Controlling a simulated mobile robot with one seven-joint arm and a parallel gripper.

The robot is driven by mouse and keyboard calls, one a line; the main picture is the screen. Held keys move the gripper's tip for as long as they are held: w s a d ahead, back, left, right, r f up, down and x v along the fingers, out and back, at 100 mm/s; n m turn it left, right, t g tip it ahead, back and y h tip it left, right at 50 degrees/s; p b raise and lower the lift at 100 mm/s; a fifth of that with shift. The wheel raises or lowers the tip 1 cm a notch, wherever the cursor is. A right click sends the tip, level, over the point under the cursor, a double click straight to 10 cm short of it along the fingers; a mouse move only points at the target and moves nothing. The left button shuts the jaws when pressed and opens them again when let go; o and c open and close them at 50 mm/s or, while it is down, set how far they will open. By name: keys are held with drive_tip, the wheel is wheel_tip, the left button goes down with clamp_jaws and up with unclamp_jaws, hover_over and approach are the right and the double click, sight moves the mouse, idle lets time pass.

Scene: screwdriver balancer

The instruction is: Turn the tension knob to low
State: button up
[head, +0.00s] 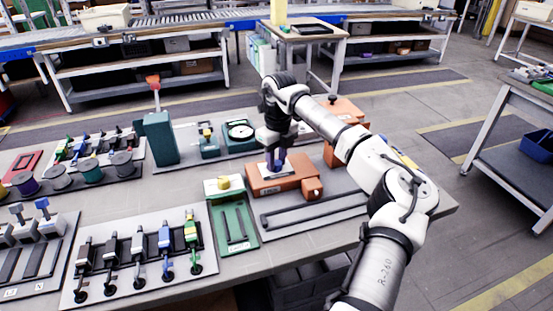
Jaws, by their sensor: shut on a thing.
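An orange unit (291,184) stands on a grey base plate at the right end of the bench, with a small orange block (313,189) at its right front corner. My gripper (274,164) points down at the top of this unit, left of its middle. It is shut on a small part there, which appears to be the tension knob. The fingers and a bluish-purple piece between them cover the knob, so its pointer and setting cannot be read.
Behind are a green box with a round dial (240,131) and another orange block (346,110). Several toggle clamps (139,258) stand on a plate at front left. My arm crosses the bench's right side.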

sight(278, 161)
drive_tip(key=shift+r, duration=0.1)
idle(0.3)
drive_tip(key=o, duration=1)
drive_tip(key=r, duration=0.4)
drive_tip(key=r+b, duration=0.1)
drive_tip(key=r, duration=0.8)
drive_tip(key=shift+w+d+r, duration=0.2)
drive_tip(key=shift+w+r, duration=0.05)
drive_tip(key=shift+r, duration=0.15)
drive_tip(key=shift+f, duration=0.1)
